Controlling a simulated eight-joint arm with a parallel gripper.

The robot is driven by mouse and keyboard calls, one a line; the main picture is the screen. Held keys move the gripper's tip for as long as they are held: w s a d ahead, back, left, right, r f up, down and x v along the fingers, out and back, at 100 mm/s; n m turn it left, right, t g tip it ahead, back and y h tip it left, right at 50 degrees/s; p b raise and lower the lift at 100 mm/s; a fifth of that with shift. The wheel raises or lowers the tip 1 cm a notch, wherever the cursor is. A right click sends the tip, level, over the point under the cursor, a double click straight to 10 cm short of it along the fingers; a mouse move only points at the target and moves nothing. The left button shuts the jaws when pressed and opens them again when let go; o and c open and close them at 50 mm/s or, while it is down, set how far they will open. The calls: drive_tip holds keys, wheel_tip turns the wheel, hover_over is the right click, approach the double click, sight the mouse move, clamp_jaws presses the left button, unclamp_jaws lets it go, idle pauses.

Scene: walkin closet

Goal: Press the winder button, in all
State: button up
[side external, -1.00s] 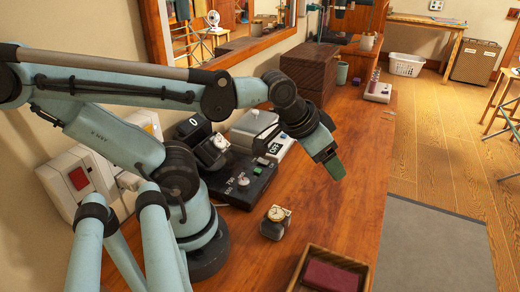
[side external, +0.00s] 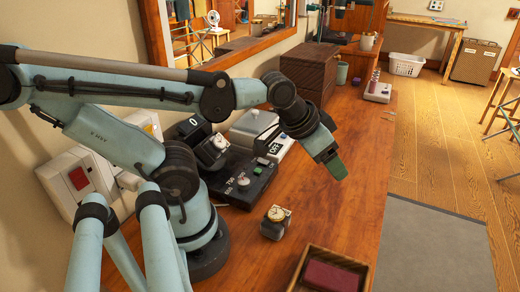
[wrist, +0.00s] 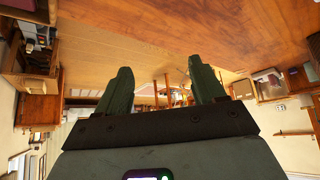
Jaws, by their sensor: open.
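The black winder box (side external: 241,173) sits on the wooden counter, partly behind my arm. A watch on a holder (side external: 212,147) is at its back left. Its front panel has a pale round knob (side external: 243,180), small white lettering and a small greenish piece (side external: 262,161); which of these is the button I cannot tell. My gripper (side external: 336,168) is up and to the right of the box, apart from it, above the counter and tilted downward. In the wrist view its two green fingers stand apart with nothing between them (wrist: 160,85). The winder does not show there.
A watch on a small stand (side external: 274,223) is in front of the winder. A wooden tray with a dark red block (side external: 331,277) is at the near edge. The counter's right side is mostly clear.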

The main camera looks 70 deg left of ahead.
clamp_jaws()
idle(1.5)
